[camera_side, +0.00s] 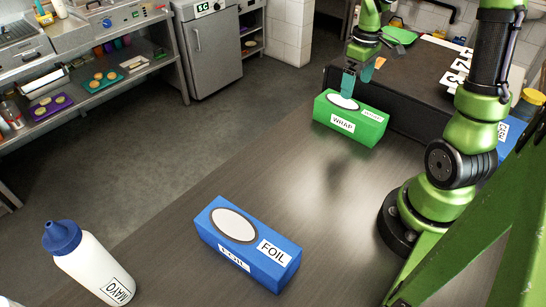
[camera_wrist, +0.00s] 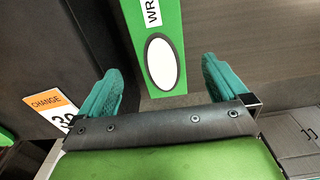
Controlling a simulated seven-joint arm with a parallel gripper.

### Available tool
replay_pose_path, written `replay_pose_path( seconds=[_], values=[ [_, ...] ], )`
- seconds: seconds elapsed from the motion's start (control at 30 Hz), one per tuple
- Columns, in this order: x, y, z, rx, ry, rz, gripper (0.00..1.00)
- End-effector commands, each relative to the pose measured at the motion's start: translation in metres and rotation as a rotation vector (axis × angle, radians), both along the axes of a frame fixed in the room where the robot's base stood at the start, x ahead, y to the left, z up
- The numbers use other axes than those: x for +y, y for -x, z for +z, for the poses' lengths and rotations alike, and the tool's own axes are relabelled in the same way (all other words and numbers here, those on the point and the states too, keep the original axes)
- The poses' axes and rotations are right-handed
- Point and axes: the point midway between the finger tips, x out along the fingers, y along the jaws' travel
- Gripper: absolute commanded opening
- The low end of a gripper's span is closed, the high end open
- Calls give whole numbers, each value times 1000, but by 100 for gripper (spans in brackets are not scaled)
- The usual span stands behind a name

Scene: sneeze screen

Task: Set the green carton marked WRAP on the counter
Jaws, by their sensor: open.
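The green carton marked WRAP (camera_side: 340,131) appears to rest upright on the brown counter (camera_side: 310,170), close against the front of a dark raised block (camera_side: 420,75). It has a white oval on top. My gripper (camera_side: 348,88) is just above the carton's oval end, pointing down. In the wrist view my gripper (camera_wrist: 162,68) is open, with one teal finger on each side of the line of the carton (camera_wrist: 160,85). The carton's end with the white oval lies between the fingertips. Whether the fingers touch the carton cannot be told.
A blue FOIL carton (camera_side: 245,248) lies on the counter nearer the camera. A white MAYO bottle (camera_side: 90,268) with a blue cap stands at the lower left. An orange CHANGE card (camera_wrist: 47,105) is on the dark block. The middle of the counter is clear.

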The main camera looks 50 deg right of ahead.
Motion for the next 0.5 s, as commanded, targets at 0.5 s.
replay_pose_path(
  seconds=[0.5],
  values=[
    [182,26,102,-475,-123,-242,100]
  ],
)
